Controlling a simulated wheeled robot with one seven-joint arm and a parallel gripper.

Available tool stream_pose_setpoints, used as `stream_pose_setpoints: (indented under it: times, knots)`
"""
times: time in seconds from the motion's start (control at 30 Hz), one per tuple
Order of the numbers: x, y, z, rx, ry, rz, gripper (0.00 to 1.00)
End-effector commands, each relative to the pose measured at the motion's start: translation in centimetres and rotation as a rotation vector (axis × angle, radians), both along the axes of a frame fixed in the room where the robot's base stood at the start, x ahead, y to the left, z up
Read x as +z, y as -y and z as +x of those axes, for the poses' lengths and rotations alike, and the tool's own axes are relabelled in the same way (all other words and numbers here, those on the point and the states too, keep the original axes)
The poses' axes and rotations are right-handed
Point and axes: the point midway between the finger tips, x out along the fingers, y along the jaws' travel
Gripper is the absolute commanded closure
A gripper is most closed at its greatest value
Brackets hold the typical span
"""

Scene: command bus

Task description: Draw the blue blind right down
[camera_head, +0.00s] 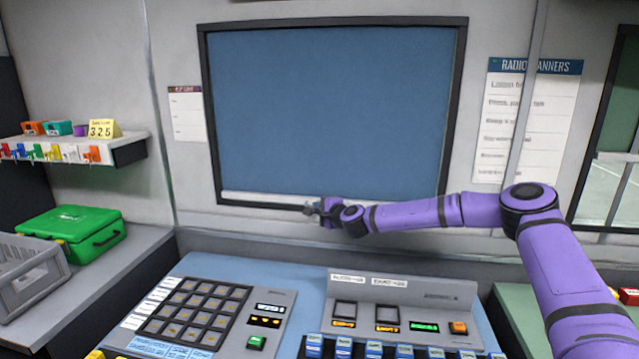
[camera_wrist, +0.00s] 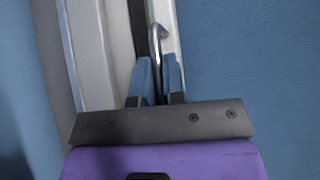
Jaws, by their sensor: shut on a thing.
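The blue blind (camera_head: 330,110) covers nearly the whole dark-framed window in the head view. Its pale bottom bar (camera_head: 260,198) lies close to the lower edge of the window frame (camera_head: 215,120). My gripper (camera_head: 312,208) is at the middle of that bar. In the wrist view my gripper (camera_wrist: 158,85) has its two blue fingers closed around a metal hook-shaped pull (camera_wrist: 158,38) by the pale bar (camera_wrist: 108,50). The blue blind cloth (camera_wrist: 250,60) fills the right side there. The fingers hide the lower part of the pull.
A console with a keypad (camera_head: 200,312) and a switch panel (camera_head: 400,305) stands below the window. A shelf (camera_head: 125,150), a green case (camera_head: 75,232) and a grey crate (camera_head: 30,275) are at left. A wall poster (camera_head: 525,120) hangs at right.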

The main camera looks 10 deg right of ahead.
Motion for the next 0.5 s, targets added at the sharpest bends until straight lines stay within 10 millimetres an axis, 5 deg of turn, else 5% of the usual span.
stream_pose_setpoints:
  times: [0.2,0.5]
  knots:
    - [-4.2,0.0,0.0,-0.001,-0.002,0.002,1.00]
    - [-6.1,0.1,0.1,-0.002,-0.001,0.000,1.00]
